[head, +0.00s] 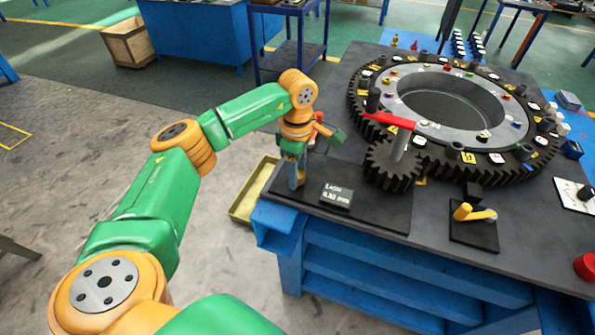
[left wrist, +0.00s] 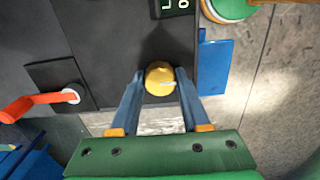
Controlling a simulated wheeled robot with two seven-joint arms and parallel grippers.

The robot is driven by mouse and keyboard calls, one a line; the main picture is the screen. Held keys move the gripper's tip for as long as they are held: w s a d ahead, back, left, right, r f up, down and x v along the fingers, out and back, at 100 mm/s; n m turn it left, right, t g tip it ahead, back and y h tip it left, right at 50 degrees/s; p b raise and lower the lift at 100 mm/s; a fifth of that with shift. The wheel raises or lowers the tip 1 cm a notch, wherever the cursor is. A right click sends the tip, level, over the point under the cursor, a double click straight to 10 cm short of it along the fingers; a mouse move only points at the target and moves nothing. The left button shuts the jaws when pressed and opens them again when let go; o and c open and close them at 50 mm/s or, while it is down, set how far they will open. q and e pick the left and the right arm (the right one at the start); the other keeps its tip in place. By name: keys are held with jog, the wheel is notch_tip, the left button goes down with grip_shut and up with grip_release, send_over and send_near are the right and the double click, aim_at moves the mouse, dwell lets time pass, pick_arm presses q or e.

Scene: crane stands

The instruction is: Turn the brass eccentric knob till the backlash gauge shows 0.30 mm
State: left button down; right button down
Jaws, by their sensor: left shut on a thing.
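The brass knob (left wrist: 159,78) shows in the left wrist view as a round, yellow top with a pale mark on its right part. It sits between the two blue fingers of my left gripper (left wrist: 160,85), which is shut on it. In the head view my left gripper (head: 297,176) points down at the left end of the bench and hides most of the knob. The backlash gauge (head: 337,195) is a dark display right of the gripper. It seems to read "Lash 0.30 mm", but the small digits are unclear. The wrist view cuts off its display (left wrist: 174,7). My right gripper is not in view.
A large dark ring gear (head: 520,172) meets a small pinion (head: 393,172) under a red lever (head: 388,120). A yellow crank (head: 478,213) stands front right. A red-handled crank (left wrist: 42,102) lies left of the knob in the wrist view. A blue bin (head: 275,226) hangs at the bench's front edge.

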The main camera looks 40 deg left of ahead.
pick_arm(q)
jog(key=shift+w+r, duration=0.1)
jog(key=shift+r, duration=0.05)
jog(key=shift+c, duration=1.9)
grip_release()
notch_tip(320, 180, up, 7)
jog(key=shift+b, duration=0.6)
